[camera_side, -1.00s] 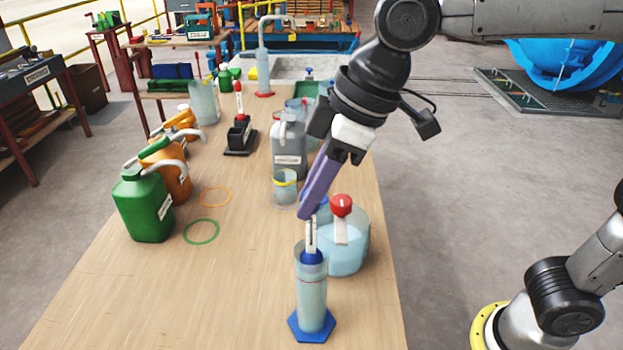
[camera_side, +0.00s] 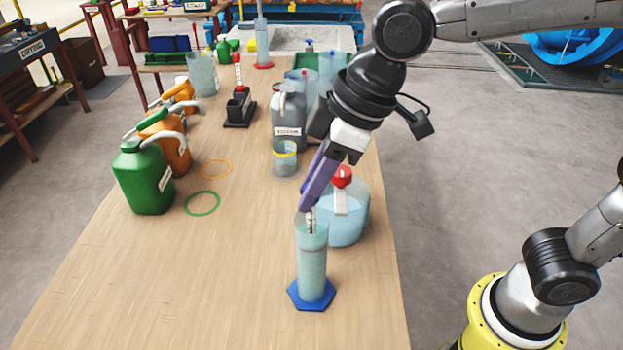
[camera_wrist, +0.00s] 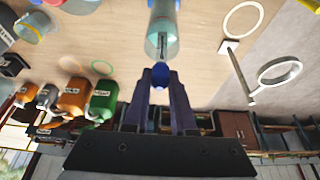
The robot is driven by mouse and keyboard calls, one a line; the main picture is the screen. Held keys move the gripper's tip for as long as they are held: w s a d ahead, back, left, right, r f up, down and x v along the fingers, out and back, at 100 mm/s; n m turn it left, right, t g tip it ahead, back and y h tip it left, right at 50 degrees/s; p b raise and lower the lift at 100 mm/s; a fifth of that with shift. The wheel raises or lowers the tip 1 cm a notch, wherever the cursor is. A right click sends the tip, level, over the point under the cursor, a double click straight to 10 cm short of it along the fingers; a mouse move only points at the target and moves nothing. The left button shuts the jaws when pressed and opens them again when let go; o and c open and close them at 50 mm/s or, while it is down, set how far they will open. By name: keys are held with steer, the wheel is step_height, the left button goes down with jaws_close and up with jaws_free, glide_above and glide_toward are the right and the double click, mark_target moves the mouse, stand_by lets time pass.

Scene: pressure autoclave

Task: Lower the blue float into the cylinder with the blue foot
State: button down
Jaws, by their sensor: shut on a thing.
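The clear cylinder (camera_side: 311,262) stands upright on its blue foot (camera_side: 312,296) near the front of the table. The stem's lower part is inside the mouth. The float's blue body cannot be made out in the side view. In the wrist view, a blue part of the float (camera_wrist: 160,74) shows between the fingertips, in line with the cylinder (camera_wrist: 162,35).
A wide clear vessel (camera_side: 347,222) with a red knob stands close behind and right of the cylinder. A green jug (camera_side: 142,182), an orange jug (camera_side: 167,145) and a green ring (camera_side: 202,203) are to the left. The front left of the table is clear.

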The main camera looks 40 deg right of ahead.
steer(key=c, duration=0.7)
jaws_free()
steer(key=shift+o, duration=0.2)
steer(key=shift+r, duration=0.1)
steer(key=v, duration=1.3)
steer(key=shift+r, duration=0.3)
steer(key=shift+s+d, duration=0.1)
steer(key=shift+s, duration=0.05)
